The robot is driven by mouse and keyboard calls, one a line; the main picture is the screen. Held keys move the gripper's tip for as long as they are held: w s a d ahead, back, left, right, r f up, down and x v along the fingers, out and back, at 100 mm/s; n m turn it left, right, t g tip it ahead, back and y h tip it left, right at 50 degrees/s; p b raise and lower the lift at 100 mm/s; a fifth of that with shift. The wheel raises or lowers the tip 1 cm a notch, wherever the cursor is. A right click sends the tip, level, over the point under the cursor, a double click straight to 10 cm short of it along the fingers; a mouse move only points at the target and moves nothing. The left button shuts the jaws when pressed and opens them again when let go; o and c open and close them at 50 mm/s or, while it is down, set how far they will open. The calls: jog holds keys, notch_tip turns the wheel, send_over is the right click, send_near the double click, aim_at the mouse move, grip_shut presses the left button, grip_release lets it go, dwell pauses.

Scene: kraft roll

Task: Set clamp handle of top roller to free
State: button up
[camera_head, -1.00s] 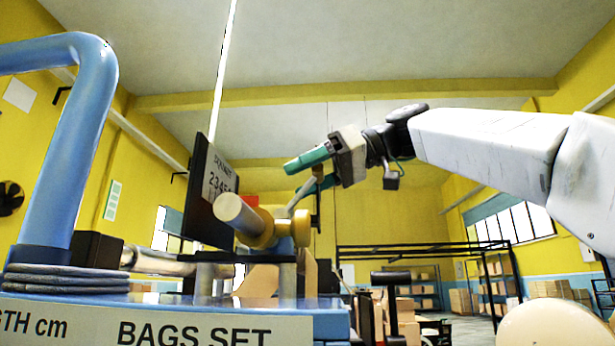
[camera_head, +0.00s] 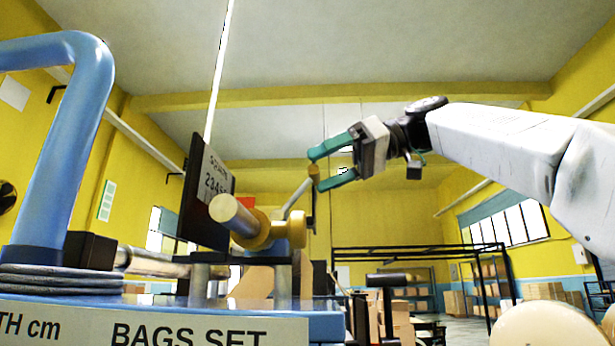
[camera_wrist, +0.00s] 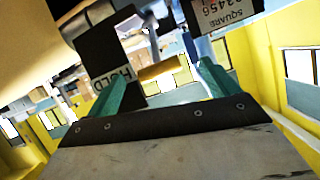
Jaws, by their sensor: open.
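The clamp handle is a grey rod (camera_head: 297,197) rising to a short ochre knob (camera_head: 314,173), beside the yellow clamp housing (camera_head: 262,230) of the roller. My gripper (camera_head: 319,170) has its green fingers spread, one above and one below the knob in the head view. In the wrist view the ochre knob (camera_wrist: 162,69) shows between the two green fingers, near their tips, with gaps on both sides. A dark plate with a white HOLD label (camera_wrist: 113,86) is beside the left finger. I cannot tell whether the knob is at full finger depth.
A dark panel with a number sign (camera_head: 205,198) stands left of the handle. A blue tube frame (camera_head: 62,150) rises at far left above the machine bed marked BAGS SET (camera_head: 190,334). A black rack (camera_head: 420,250) is behind.

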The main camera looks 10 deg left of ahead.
jog(key=v, duration=0.2)
jog(key=shift+d+r, duration=0.1)
jog(key=shift+d, duration=0.2)
jog(key=shift+c, duration=0.4)
jog(key=shift+d, duration=0.1)
jog(key=c, duration=0.5)
jog(key=d, duration=0.1)
jog(key=d+r, duration=0.1)
jog(key=shift+d+m+t, duration=0.3)
jog(key=shift+d, duration=0.1)
jog(key=c, duration=1)
jog(key=d, duration=0.1)
jog(key=d+f+m+y, duration=0.1)
jog(key=d, duration=0.1)
jog(key=shift+m, duration=0.3)
grip_shut()
jog(key=w+d+f+m+g+y, duration=0.15)
jog(key=d+f+m+y, duration=0.5)
jog(key=m, duration=0.65)
jog(key=x, duration=1.4)
jog(key=shift+s, duration=0.35)
